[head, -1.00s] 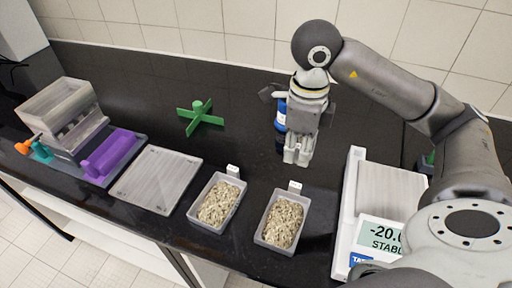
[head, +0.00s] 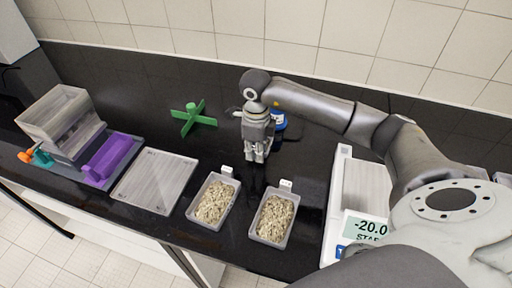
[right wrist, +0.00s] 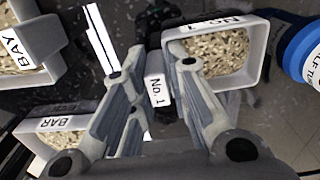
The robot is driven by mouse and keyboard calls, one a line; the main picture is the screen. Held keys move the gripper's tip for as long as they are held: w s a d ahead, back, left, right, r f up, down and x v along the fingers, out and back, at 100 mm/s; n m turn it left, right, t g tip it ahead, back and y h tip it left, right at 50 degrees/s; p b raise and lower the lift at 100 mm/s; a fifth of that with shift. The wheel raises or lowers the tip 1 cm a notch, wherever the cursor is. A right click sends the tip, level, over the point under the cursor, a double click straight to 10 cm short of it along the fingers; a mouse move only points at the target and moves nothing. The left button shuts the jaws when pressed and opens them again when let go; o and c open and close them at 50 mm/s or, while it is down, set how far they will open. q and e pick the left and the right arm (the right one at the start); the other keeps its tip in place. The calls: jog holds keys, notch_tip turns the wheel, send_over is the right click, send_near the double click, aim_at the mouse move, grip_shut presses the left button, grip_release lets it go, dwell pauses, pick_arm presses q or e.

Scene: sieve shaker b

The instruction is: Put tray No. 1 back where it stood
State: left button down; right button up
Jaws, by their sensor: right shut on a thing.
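My right gripper (head: 257,158) is above the black counter, beyond the two front trays. In the right wrist view its fingers (right wrist: 155,78) are shut on a white tab marked No. 1 (right wrist: 156,92), taken as tray No. 1's. A grey tray of pale grains (right wrist: 220,55) lies just past the fingertips at upper right, its label reading "No." and an unclear digit. I cannot tell whether it joins the tab. In the head view I cannot make out a tray at the gripper. My left gripper is not in view.
Two grain trays (head: 190,208) (head: 253,228) stand at the front; the wrist view shows labels BAY (right wrist: 18,50) and BAR (right wrist: 62,122). A balance (head: 335,200) reading -20.0 stands right. A blue-topped container (head: 279,121) is behind the gripper. A green cross (head: 194,118) and flat plate (head: 155,182) are left.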

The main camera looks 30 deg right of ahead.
jog(key=shift+f, duration=0.2)
jog(key=shift+f, duration=0.1)
jog(key=shift+f+b, duration=0.15)
jog(key=shift+b, duration=0.15)
jog(key=o, duration=0.8)
